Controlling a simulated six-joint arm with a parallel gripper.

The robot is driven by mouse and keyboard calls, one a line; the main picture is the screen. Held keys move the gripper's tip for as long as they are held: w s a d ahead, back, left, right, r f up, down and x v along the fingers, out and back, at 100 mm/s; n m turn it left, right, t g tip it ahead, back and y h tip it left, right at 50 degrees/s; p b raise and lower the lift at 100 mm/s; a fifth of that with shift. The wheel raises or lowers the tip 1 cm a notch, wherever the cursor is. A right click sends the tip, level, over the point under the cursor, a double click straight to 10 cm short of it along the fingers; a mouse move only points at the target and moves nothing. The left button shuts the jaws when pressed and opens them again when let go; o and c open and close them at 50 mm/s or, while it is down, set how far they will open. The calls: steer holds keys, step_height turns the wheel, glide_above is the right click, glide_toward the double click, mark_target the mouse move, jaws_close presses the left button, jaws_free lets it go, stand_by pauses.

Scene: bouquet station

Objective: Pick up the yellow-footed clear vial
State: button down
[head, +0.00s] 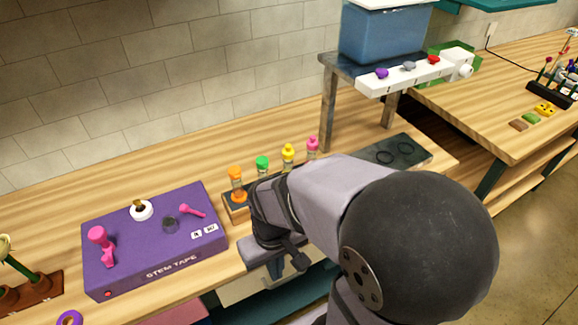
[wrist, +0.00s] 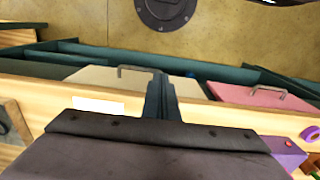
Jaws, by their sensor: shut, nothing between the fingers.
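A row of small vials with coloured parts stands in a wooden rack (head: 236,212) in the head view. The one with yellow (head: 288,152) has its yellow part at the top; a little of its body shows below, and my arm hides the rest. Orange (head: 236,173), green (head: 262,163) and pink (head: 312,144) ones stand beside it. My gripper (head: 300,262) is at the bench's front edge, nearer the camera than the rack and apart from the vials. In the wrist view its fingers (wrist: 162,98) are together and empty, and no vial shows.
A purple stem-tape box (head: 150,240) stands left of the rack. A dark plate with rings (head: 405,150) lies to the right. A metal stand (head: 330,95) holds a blue bin (head: 385,35) behind. Below the bench edge are beige (wrist: 125,82) and pink (wrist: 262,97) drawers.

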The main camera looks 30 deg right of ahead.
steer(key=c, duration=2.5)
jaws_free()
steer(key=o, duration=1.1)
